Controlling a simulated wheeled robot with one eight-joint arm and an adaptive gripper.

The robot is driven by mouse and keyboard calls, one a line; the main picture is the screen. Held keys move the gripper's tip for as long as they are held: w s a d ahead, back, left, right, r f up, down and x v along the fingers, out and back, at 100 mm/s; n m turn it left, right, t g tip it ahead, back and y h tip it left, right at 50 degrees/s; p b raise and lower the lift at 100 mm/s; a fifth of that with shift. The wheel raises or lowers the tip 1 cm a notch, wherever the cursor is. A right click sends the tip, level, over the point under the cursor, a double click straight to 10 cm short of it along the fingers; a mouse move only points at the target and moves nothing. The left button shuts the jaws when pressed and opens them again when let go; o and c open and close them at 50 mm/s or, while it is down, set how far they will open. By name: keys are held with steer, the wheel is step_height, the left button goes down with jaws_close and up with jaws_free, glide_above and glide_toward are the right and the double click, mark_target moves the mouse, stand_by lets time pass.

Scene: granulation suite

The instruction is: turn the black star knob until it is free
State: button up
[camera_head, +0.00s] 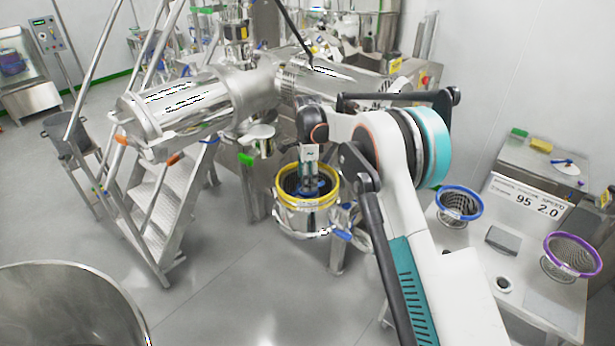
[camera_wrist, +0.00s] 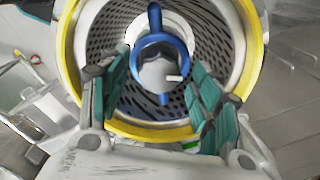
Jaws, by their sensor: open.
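I cannot make out a black star knob in either view. A blue impeller-like part (camera_wrist: 163,45) with a ring and arms sits inside the perforated metal screen (camera_wrist: 105,45) of the yellow-rimmed housing (camera_wrist: 72,65). The housing's yellow rim also shows in the head view (camera_head: 280,194), in the middle of the room. My gripper (camera_wrist: 158,85) is open, with its teal-padded fingers on either side of the blue part and nothing between them that I can see held. In the head view my gripper (camera_head: 309,168) is above the yellow-rimmed housing, partly hidden by my arm.
Metal steps (camera_head: 172,195) with rails stand to the left. A large steel vessel (camera_head: 65,300) is at the lower left. A bench (camera_head: 480,262) at the right bears a blue-rimmed screen (camera_head: 460,190), a purple-rimmed screen (camera_head: 574,240) and a sign (camera_head: 525,200). The floor in front is clear.

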steer(key=shift+c, duration=0.5)
steer(key=c, duration=1)
steer(key=shift+o, duration=0.2)
